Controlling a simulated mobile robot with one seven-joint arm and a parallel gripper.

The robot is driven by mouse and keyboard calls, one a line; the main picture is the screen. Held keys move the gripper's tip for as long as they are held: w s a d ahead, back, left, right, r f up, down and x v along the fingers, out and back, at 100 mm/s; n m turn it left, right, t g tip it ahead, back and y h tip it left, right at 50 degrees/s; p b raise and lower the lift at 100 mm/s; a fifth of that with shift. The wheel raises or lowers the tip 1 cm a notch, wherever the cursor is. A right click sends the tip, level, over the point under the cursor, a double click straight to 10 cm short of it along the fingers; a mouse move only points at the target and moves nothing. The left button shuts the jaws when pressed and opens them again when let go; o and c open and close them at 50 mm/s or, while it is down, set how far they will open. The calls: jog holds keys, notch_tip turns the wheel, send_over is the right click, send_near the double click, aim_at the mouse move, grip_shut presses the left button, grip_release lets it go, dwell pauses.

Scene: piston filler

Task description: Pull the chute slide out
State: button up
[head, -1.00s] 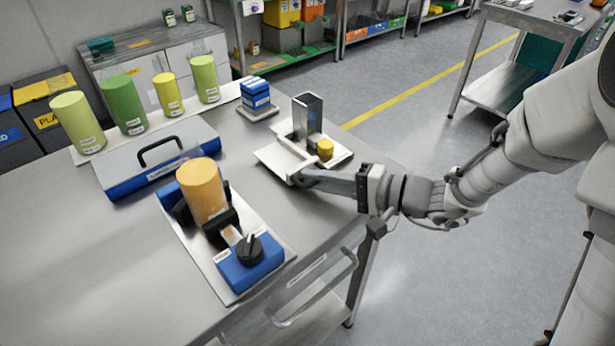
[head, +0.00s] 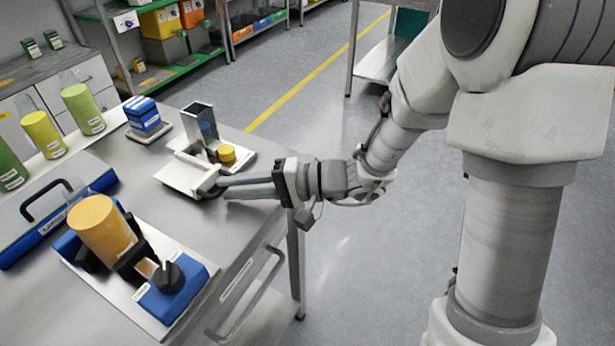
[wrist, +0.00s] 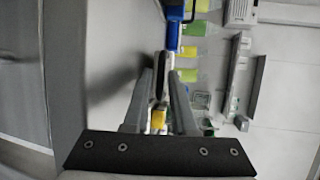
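The chute slide (head: 185,179) is a flat white plate with a small handle, on the table's far right corner in the head view. Beside it stand an upright grey metal chute (head: 199,122) and a yellow round piece (head: 227,155), on a white base. My gripper (head: 212,191) reaches in from the right at table height. Its fingers lie on either side of the slide's handle and look shut on it. In the wrist view my gripper (wrist: 163,75) has a narrow pale and dark piece between its fingertips; the contact itself is partly hidden.
On the table, a blue-based fixture (head: 172,295) with an orange cylinder (head: 100,228) stands in front. A blue-edged case (head: 55,213) and several green and yellow cylinders are at the left.

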jog(key=p+v, duration=0.2)
jog(key=v, duration=1.3)
jog(key=shift+d, duration=0.35)
jog(key=shift+s, duration=0.15)
jog(key=s+d+r+n+g+h, duration=0.1)
jog(key=s+d+h, duration=0.1)
jog(key=s+h, duration=0.3)
jog(key=s+d+r+n+h, duration=0.1)
jog(key=s+d+n+h, duration=0.15)
jog(key=s+h, duration=0.3)
jog(key=d+r+m+t+h, duration=0.2)
jog(key=d+r+t+h, duration=0.35)
jog(key=d, duration=0.25)
notch_tip(320, 180, up, 18)
jog(key=p, duration=1.7)
jog(key=shift+a+f, duration=0.2)
jog(key=shift+a, duration=0.1)
